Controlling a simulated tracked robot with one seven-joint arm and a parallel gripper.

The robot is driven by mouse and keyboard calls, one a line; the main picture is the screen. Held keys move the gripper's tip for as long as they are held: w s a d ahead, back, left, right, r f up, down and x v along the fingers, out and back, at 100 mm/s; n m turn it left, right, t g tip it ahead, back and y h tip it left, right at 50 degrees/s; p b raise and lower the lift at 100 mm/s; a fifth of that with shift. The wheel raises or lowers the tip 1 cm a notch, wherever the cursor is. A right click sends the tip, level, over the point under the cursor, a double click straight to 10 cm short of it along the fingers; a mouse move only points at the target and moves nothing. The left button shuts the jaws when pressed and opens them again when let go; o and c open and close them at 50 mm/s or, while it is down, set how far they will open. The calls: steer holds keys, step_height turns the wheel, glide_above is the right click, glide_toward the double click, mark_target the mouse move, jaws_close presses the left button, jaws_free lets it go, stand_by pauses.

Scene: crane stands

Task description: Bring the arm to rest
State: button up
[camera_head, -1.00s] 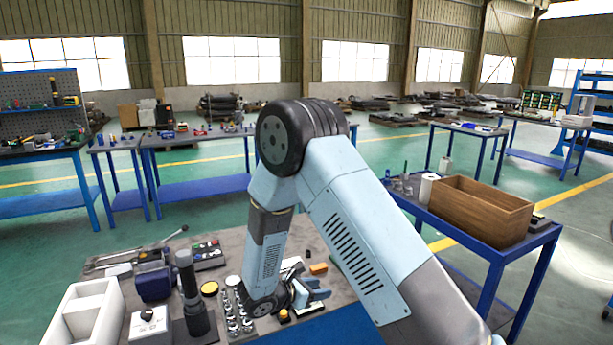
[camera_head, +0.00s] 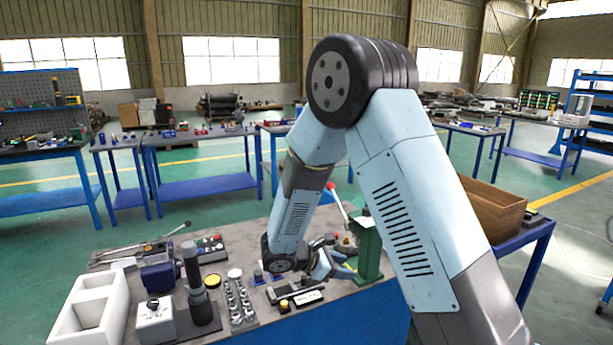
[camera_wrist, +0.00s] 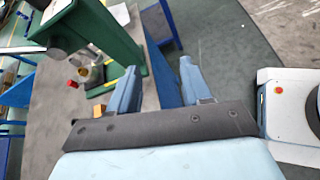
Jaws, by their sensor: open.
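My gripper (camera_head: 333,265) is over the front right part of the workbench (camera_head: 243,252) in the head view, beside a green press stand (camera_head: 369,248). My arm reaches up from the lower right, bends at a high elbow and comes down to the gripper. In the wrist view my gripper (camera_wrist: 160,85) has its two blue fingers apart with nothing between them. The green stand (camera_wrist: 118,38) shows just left of the fingers there; I cannot tell whether they touch it.
The bench holds a white tray (camera_head: 72,325), a black upright cylinder (camera_head: 194,285), a white box with a knob (camera_head: 155,320) and small metal parts (camera_head: 240,302). A wooden crate (camera_head: 495,208) stands on a blue table at right, partly behind my arm. Green floor lies beyond.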

steer(key=s+d+r+m+g+y, duration=0.2)
steer(key=s+d+r+m, duration=0.35)
steer(key=r, duration=0.25)
steer(key=s+d+r+m+g+y, duration=0.2)
steer(key=s+d+r+m, duration=0.35)
steer(key=r, duration=0.25)
steer(key=s+d+r+m+t+y, duration=0.1)
steer(key=s+r+m+t+y, duration=0.1)
steer(key=s, duration=0.6)
steer(key=s+d+r+m+t+y, duration=0.2)
steer(key=s+r+m+y, duration=0.3)
steer(key=s+r+m, duration=0.2)
steer(key=shift+s+r+t, duration=0.4)
steer(key=shift+s+r, duration=0.05)
steer(key=shift+r, duration=0.35)
